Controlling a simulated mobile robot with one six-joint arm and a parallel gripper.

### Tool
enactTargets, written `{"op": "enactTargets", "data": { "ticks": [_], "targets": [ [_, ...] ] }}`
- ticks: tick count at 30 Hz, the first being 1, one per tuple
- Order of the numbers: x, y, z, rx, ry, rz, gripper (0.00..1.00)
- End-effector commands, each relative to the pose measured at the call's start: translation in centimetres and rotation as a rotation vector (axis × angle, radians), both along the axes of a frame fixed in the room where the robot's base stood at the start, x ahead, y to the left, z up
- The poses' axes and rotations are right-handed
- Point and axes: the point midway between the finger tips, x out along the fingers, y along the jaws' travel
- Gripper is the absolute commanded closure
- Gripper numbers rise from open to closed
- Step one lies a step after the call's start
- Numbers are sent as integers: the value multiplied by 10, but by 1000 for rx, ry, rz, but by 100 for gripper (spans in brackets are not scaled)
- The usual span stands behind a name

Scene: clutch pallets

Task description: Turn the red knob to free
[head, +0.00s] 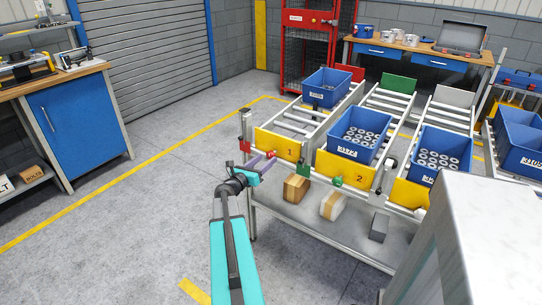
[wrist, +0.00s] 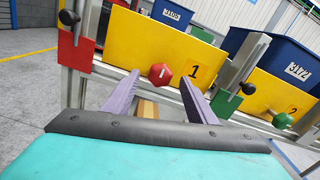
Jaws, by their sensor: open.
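A red faceted knob (wrist: 160,75) with a short white mark, roughly upright, sits on the front rail below yellow panel 1 (wrist: 185,55) in the wrist view. My gripper (wrist: 159,78) is open, with its two purple fingers pointing at the rail and the knob showing between their tips. I cannot tell whether the tips reach around the knob.
A green knob (wrist: 283,120) is below panel 2. Blue crates (head: 327,88) stand on the roller lanes. The floor at left is clear.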

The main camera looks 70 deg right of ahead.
Motion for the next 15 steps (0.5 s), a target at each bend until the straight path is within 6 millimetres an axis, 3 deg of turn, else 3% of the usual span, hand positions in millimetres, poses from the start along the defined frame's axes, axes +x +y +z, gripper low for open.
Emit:
{"op": "enactTargets", "data": {
  "ticks": [6,15],
  "targets": [
    [-6,-28,0,0,0,-1,48],
    [-12,-48,0,0,0,0,48]
  ]
}}
